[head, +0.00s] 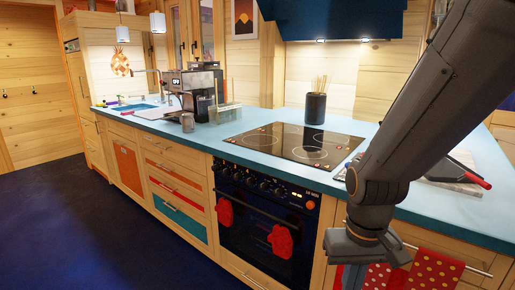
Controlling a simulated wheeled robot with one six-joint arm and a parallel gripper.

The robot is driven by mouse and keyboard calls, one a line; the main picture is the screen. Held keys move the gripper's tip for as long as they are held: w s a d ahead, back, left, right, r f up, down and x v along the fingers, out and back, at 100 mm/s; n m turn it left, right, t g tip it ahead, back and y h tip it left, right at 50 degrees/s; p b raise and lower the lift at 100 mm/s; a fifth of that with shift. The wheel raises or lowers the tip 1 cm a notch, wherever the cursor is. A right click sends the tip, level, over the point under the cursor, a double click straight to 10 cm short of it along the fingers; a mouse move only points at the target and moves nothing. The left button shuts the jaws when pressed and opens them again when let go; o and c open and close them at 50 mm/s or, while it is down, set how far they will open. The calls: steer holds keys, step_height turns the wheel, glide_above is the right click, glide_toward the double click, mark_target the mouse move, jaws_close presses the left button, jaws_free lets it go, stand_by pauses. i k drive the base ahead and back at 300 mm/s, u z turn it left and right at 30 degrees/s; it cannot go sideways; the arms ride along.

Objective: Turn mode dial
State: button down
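A black built-in oven (262,225) sits under the blue counter in the head view. Its control panel (262,184) runs along the top of its front and carries a row of several small knobs. I cannot tell which of them is the mode dial, nor how any is turned. My arm comes down from the upper right, and its lowest visible joint is in front of the cabinets to the right of the oven. I cannot make out my gripper's fingers. Nothing of my arm covers the oven panel.
Red mitts (281,241) hang on the oven front. A black glass hob (297,145) and a dark utensil pot (315,108) are above. A coffee machine (190,88) stands farther left. A polka-dot towel (432,270) hangs at right. The dark floor (100,235) at left is clear.

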mark_target(263, 186)
steer(key=z, duration=2.15)
steer(key=k, duration=0.6)
steer(key=u, duration=1.85)
